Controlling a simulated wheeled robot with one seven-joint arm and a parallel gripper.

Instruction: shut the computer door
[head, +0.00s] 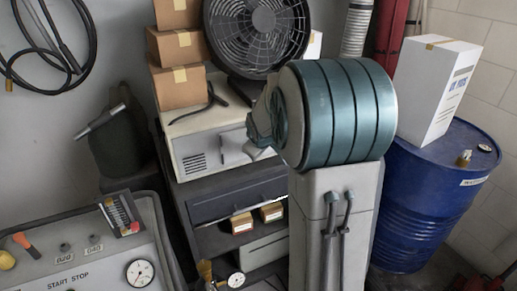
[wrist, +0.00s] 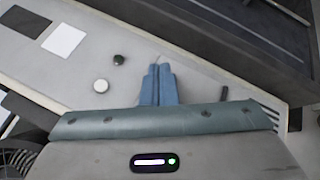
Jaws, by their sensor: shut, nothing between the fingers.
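The computer (head: 187,146) is a pale beige case under the fan in the head view, with a slotted vent low on its front. A pale panel (head: 233,148) shows on that front; I cannot tell how far open it stands. In the wrist view a pale face (wrist: 105,60) with a black knob (wrist: 119,60), a white knob (wrist: 100,86) and vent slots at right fills the upper part. My gripper (wrist: 158,72) has its blue fingers together and empty over this face. I cannot tell whether they touch it. In the head view my arm hides much of the computer's right side.
The black fan (head: 262,35) and cardboard boxes (head: 178,47) sit at the computer. Dark drawers (head: 235,198) are below it. A blue drum (head: 425,200) with a white box (head: 437,88) stands right. A control console (head: 75,255) is at lower left.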

